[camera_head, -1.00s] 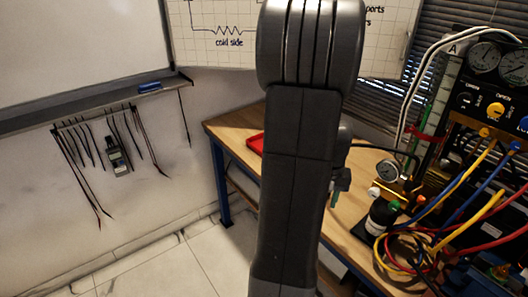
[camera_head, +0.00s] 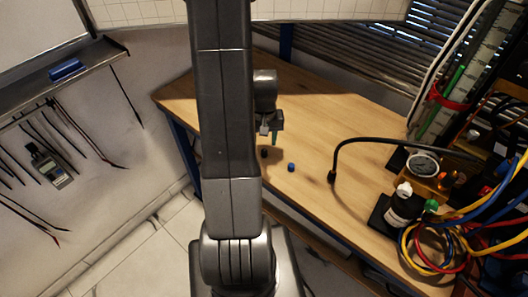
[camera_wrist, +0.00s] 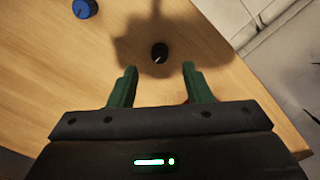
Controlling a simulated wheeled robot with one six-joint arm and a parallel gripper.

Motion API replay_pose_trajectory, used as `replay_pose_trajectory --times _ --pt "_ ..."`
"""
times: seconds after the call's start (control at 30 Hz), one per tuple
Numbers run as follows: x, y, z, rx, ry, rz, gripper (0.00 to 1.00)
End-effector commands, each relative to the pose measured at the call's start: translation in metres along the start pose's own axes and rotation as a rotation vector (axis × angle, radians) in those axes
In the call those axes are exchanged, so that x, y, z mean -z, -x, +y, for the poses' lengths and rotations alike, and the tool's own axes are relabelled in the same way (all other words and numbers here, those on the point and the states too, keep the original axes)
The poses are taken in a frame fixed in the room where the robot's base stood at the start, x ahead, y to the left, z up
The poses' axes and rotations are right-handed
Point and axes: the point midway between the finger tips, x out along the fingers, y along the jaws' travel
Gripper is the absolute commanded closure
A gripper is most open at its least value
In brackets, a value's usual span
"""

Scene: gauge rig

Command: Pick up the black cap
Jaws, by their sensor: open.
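The black cap (camera_wrist: 159,52) lies on the wooden table, in the shadow of my gripper, in the wrist view. It also shows small and dark in the head view (camera_head: 264,152), just right of my arm. My gripper (camera_wrist: 160,70) has its two green fingers spread apart and empty. The cap appears just beyond the fingertips, near the middle of the gap between them. In the head view my gripper (camera_head: 273,138) hangs above the table near the cap, partly hidden by my arm.
A blue cap (camera_head: 291,167) lies right of the black cap; the wrist view shows it at upper left (camera_wrist: 85,8). A black hose (camera_head: 333,176), a gauge (camera_head: 424,164), a dark bottle (camera_head: 402,207) and coiled cables (camera_head: 440,250) crowd the table's right side. The table edge is close.

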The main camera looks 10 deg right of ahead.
Motion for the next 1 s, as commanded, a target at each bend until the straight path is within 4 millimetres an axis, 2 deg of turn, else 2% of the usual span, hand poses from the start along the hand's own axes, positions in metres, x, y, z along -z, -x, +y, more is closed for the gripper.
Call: replay_pose_trajectory --times 0.3,0.67,0.9,1.0 --pt "-0.002 -0.036 0.0 0.0 0.0 -0.004 0.55" --pt "-0.002 -0.042 0.0 0.0 0.0 -0.001 0.55" --pt "-0.002 -0.042 0.0 0.0 0.0 -0.001 1.0" --pt "-0.002 -0.042 0.0 0.0 0.0 -0.001 1.0"
